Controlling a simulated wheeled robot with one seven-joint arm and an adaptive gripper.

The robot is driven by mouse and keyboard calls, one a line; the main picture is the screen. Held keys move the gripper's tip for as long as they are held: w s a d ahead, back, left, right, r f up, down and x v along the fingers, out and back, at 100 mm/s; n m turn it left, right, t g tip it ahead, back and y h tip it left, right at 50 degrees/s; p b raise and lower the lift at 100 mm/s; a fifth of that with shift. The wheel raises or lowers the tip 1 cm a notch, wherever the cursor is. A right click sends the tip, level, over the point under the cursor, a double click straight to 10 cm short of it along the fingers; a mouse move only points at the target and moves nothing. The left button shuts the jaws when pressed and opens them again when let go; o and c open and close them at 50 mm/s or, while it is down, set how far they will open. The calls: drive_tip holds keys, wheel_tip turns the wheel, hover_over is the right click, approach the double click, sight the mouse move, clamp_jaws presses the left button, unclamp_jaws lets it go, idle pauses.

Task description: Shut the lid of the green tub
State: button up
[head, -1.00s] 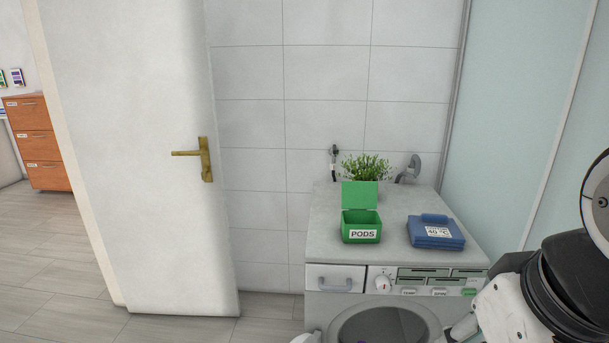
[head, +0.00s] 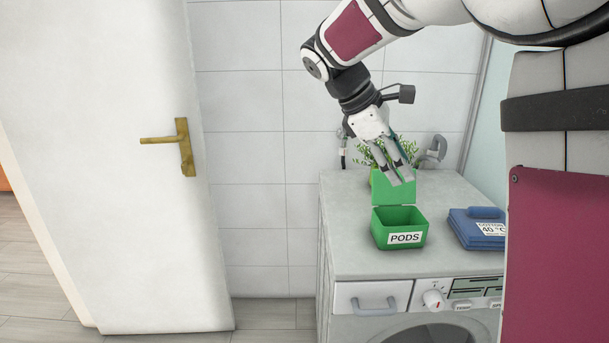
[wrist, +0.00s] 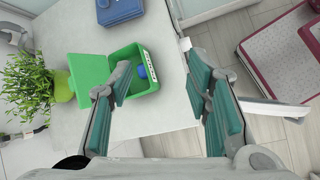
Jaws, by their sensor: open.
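The green tub (head: 381,236), labelled PODS, stands on top of the washing machine (head: 345,254). Its green lid (head: 383,192) stands up, open, at the tub's back edge. In the wrist view the tub (wrist: 126,57) shows its open inside with something blue in it, and the lid (wrist: 88,77) lies to its left. My gripper (head: 403,181) is open and empty, its fingers pointing down above the tub, in front of the lid's upper part in the head view. In the wrist view its fingers (wrist: 165,95) are spread, one overlapping the tub's near side.
A potted plant (head: 369,156) stands behind the lid, close to it. A blue box (head: 476,228) lies right of the tub. Taps are on the tiled wall behind. A white door (head: 95,150) with a brass handle (head: 183,147) stands at the left.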

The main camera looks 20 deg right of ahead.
drive_tip(key=w+f+n+g+h+b, duration=0.2)
drive_tip(key=w+f+n+h+b, duration=0.4)
drive_tip(key=w, duration=0.6)
drive_tip(key=w+f+n+g+h+b, duration=0.1)
drive_tip(key=w+f+n+h, duration=0.25)
drive_tip(key=w+f, duration=0.6)
drive_tip(key=shift+m+h, duration=0.35)
drive_tip(key=x, duration=0.4)
drive_tip(key=w+r+b+x, duration=0.1)
drive_tip(key=x, duration=0.4)
drive_tip(key=w+r+x, duration=0.1)
drive_tip(key=x, duration=0.3)
drive_tip(key=shift+d+r, duration=0.2)
drive_tip(key=shift+d, duration=0.3)
clamp_jaws()
